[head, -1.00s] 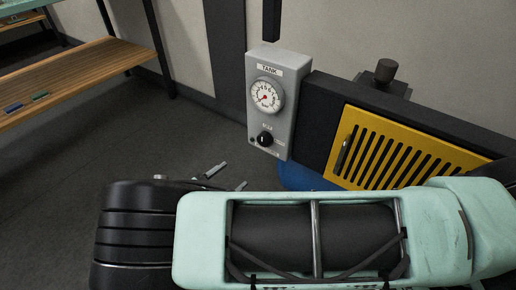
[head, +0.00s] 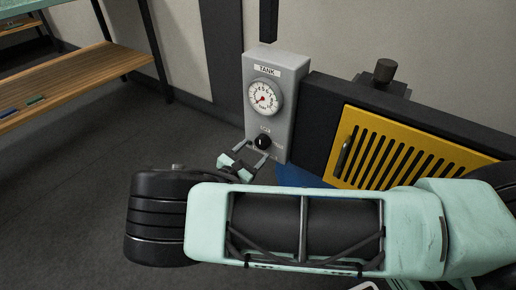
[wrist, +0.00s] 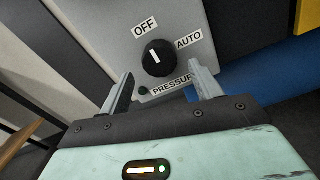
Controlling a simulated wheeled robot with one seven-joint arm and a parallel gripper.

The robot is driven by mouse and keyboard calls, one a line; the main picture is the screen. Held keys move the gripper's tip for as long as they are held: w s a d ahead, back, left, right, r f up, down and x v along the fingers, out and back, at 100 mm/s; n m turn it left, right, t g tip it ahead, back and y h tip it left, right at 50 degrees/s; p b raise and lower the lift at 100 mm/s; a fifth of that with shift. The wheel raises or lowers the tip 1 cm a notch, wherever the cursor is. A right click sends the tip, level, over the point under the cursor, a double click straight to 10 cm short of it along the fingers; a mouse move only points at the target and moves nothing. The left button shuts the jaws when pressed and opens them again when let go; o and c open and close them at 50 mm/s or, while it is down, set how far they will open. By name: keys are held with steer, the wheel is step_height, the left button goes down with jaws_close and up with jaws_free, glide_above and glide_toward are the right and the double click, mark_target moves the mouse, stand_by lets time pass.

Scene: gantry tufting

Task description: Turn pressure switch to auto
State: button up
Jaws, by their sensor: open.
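The pressure switch is a round black knob (wrist: 156,58) on a grey box (head: 282,75), with labels OFF at its upper left, AUTO at its right and PRESSURE below. A white mark on the knob points up and slightly left, nearer OFF than AUTO. In the head view the knob (head: 263,142) sits low on the box, under the TANK gauge (head: 263,96). My gripper (wrist: 164,88) is open and empty, its two fingers apart just below the knob in the wrist view. In the head view my gripper (head: 256,157) is close to the box, partly hidden by my arm.
A dark machine with a yellow slotted panel (head: 400,150) stands right of the box. A blue tank (wrist: 255,85) lies below it. A wooden shelf (head: 70,75) stands at the left. The floor (head: 70,180) between is clear.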

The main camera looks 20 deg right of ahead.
mark_target(260, 145)
steer(key=shift+x, duration=1.55)
steer(key=c, duration=1)
